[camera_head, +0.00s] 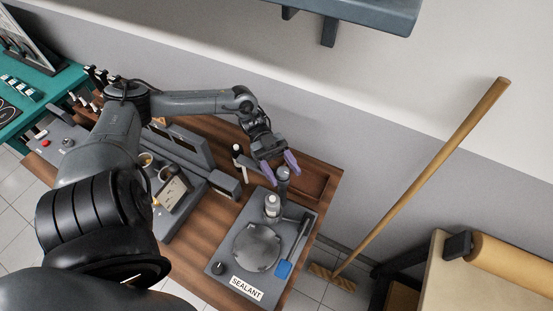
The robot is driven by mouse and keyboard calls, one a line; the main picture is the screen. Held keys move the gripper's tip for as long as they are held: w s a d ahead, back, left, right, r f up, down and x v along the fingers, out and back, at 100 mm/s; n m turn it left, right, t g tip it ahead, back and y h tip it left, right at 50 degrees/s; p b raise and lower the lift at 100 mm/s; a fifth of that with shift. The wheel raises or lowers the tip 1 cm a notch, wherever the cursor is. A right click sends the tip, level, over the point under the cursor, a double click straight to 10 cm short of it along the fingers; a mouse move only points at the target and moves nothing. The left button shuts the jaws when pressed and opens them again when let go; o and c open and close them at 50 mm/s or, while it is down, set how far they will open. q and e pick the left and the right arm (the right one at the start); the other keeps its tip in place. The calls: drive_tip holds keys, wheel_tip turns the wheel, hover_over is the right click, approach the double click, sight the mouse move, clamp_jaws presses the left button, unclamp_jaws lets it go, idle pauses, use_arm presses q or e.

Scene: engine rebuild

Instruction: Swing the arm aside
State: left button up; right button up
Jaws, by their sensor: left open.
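My left arm (190,103) comes in from the left and reaches over the wooden bench (207,238). My left gripper (279,168), with purple-tipped fingers, is open above the back end of a grey sealant station. A small grey cylinder (283,175) shows right at the fingers; I cannot tell whether they touch it. My right gripper is not in view.
The grey board labelled SEALANT (247,287) holds a round dish (257,247), a white-capped bottle (272,204) and a blue brush (284,268). A broom (420,180) leans at the right. A teal table (40,95) is at far left.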

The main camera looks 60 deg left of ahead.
use_arm(q)
drive_tip(key=a+b, duration=0.9)
drive_tip(key=a, duration=0.1)
drive_tip(key=shift+a+b, duration=0.25)
drive_tip(key=shift+b, duration=0.1)
drive_tip(key=shift+s, duration=0.1)
